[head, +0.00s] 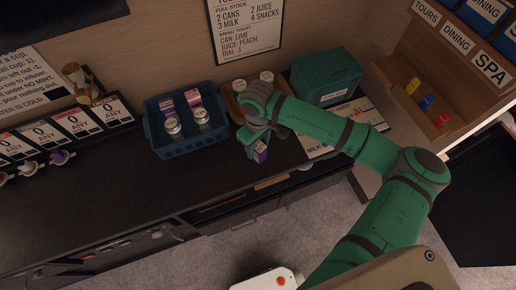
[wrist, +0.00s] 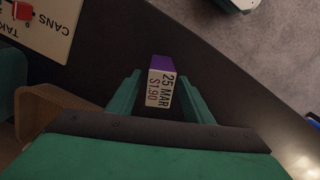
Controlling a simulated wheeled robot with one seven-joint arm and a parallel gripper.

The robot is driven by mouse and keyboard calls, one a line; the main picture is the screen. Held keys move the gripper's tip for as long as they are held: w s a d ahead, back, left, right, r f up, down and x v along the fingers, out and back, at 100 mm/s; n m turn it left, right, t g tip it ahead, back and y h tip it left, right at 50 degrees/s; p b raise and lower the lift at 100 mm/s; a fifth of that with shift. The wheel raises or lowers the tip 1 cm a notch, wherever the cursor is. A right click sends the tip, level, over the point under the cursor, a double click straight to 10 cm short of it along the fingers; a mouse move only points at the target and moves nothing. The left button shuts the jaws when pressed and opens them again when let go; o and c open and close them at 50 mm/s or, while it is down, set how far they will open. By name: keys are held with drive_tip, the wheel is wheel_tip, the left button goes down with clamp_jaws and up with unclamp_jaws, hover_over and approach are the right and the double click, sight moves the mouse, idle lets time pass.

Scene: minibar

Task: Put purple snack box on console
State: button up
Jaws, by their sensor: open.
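The purple snack box (wrist: 161,63) shows in the wrist view, with a white end printed "25 MAR $1.90". It is between the two fingers of my gripper (wrist: 160,90), which is open, with a small gap visible beside the box. In the head view the box (head: 262,156) is near the front edge of the dark counter (head: 100,195), under my gripper (head: 256,146). My arm hides part of it. I cannot tell whether the box touches the counter. Nothing in view is marked as the console.
A blue crate (head: 187,146) with cans and cartons stands left of my gripper. A tan bin (head: 229,103) holding cans and a green box (head: 327,78) stand behind. Label cards and a sign lie right. The counter's left front is clear.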

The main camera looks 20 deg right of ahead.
wheel_tip(320, 180, up, 10)
drive_tip(key=shift+f, duration=0.15)
idle(0.7)
